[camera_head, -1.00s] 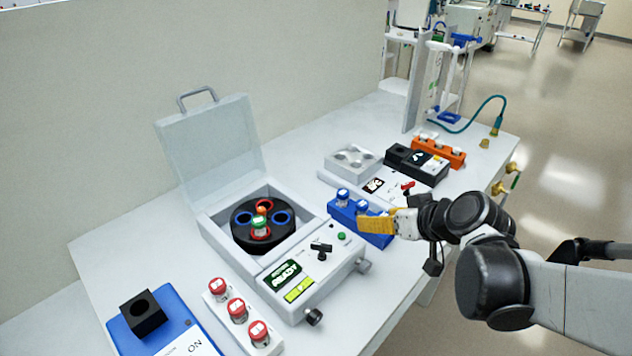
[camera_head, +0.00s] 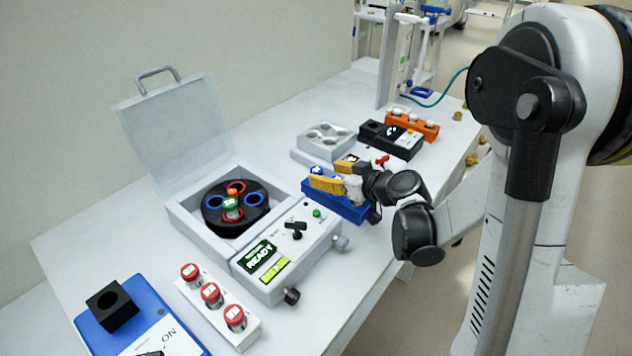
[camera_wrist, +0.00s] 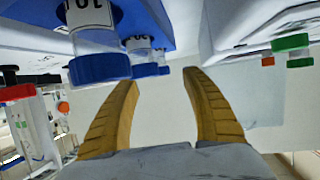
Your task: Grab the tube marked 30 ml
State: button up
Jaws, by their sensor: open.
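Blue-capped tubes stand in a blue rack (camera_head: 340,206); one blue cap (camera_head: 316,170) shows beside my yellow fingers in the head view. My gripper (camera_head: 334,174) is open over the rack, with nothing between its fingers. In the wrist view, the picture is inverted. My open fingers (camera_wrist: 160,78) reach toward a row of blue-capped tubes. The nearest tube (camera_wrist: 98,42) is large at upper left, with a cut-off label I cannot read surely. Smaller tubes (camera_wrist: 140,52) stand farther along. I cannot tell which is marked 30 ml.
An open-lidded centrifuge (camera_head: 182,222) holds a green-capped tube (camera_head: 231,208). Red-capped tubes (camera_head: 211,295) stand in a white rack at the front. A black device (camera_head: 392,140), an orange rack (camera_head: 425,128) and a grey block (camera_head: 326,138) lie beyond the blue rack.

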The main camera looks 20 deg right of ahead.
aim_at(317, 169)
jog(key=b+x, duration=0.2)
jog(key=x, duration=0.2)
jog(key=shift+w+a+f, duration=0.1)
jog(key=shift+w, duration=0.25)
jog(key=shift+s, duration=0.1)
grip_shut()
